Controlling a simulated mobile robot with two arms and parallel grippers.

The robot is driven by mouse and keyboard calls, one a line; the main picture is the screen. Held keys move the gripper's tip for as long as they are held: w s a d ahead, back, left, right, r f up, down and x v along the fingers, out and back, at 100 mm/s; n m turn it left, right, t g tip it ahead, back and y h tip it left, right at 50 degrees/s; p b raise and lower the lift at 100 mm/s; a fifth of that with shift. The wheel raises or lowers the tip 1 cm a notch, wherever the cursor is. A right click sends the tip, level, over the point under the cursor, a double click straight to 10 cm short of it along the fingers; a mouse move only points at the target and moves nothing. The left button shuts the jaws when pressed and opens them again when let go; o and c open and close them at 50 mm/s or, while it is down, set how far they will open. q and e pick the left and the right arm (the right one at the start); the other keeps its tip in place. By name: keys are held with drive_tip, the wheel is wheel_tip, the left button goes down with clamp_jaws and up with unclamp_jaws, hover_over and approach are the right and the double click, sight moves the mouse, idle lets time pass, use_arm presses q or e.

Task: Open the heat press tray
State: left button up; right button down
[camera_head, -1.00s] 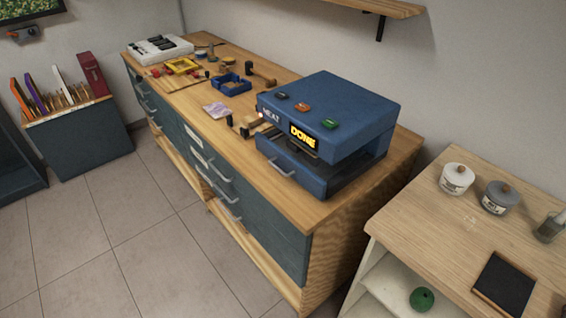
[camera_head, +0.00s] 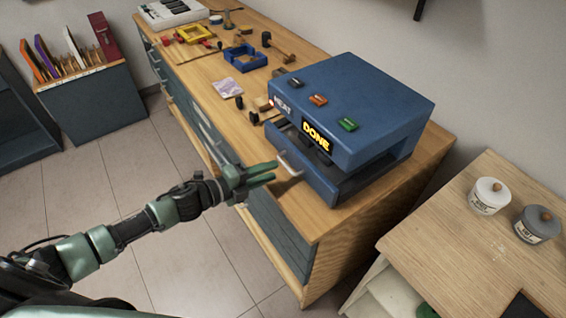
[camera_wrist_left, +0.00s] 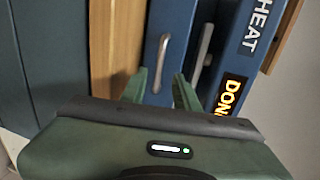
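The blue heat press (camera_head: 365,95) stands on the near end of the wooden-topped cabinet, its display reading DONE. Its blue tray (camera_head: 318,182) is the low front part, with a dark gap above it. The tray's metal handle (camera_head: 291,165) is on its front face. My left gripper (camera_head: 275,171) is open and empty, fingers pointing at the handle from just in front. My right gripper is not in view.
The tiled floor in front is clear.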

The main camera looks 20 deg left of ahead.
use_arm(q)
drive_tip(key=x, duration=0.5)
drive_tip(key=shift+w+a+p, duration=0.1)
drive_tip(key=shift+p, duration=0.25)
clamp_jaws()
drive_tip(key=shift+f, duration=0.1)
idle(0.9)
